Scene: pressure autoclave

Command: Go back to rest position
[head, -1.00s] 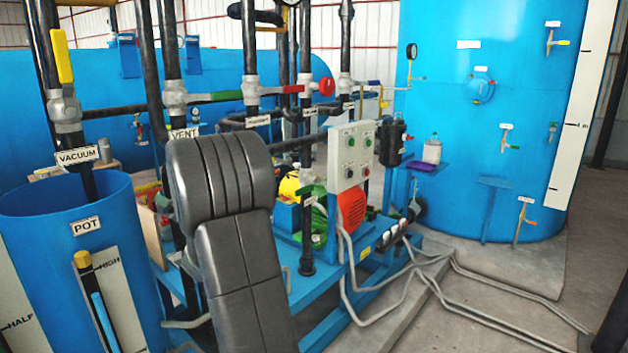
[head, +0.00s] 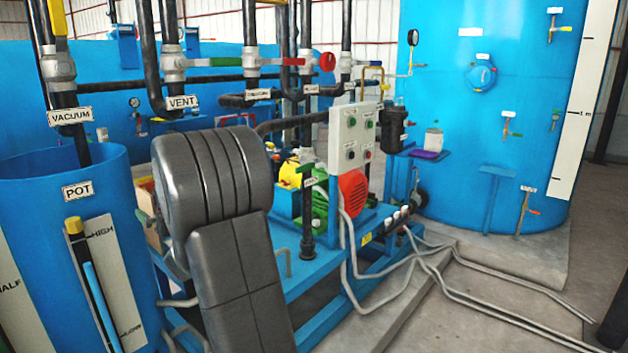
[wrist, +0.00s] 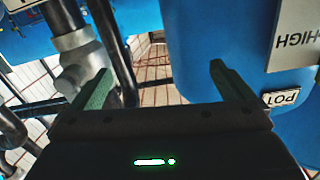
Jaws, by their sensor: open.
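My gripper (wrist: 158,92) shows in the wrist view with its two green fingers spread wide apart and nothing between them. Behind the fingers, that view shows the blue pot upside down, with its POT label (wrist: 281,98), and a grey valve body (wrist: 82,60) on a dark pipe. In the head view my grey arm stands folded in the lower middle, in front of the pump skid. My gripper is not visible in the head view.
The blue pot (head: 120,200) stands close to my arm on the left. Valves and pipes, including the VENT valve (head: 172,65), run behind it. A control box (head: 352,138) and blue skid (head: 335,310) stand right of it.

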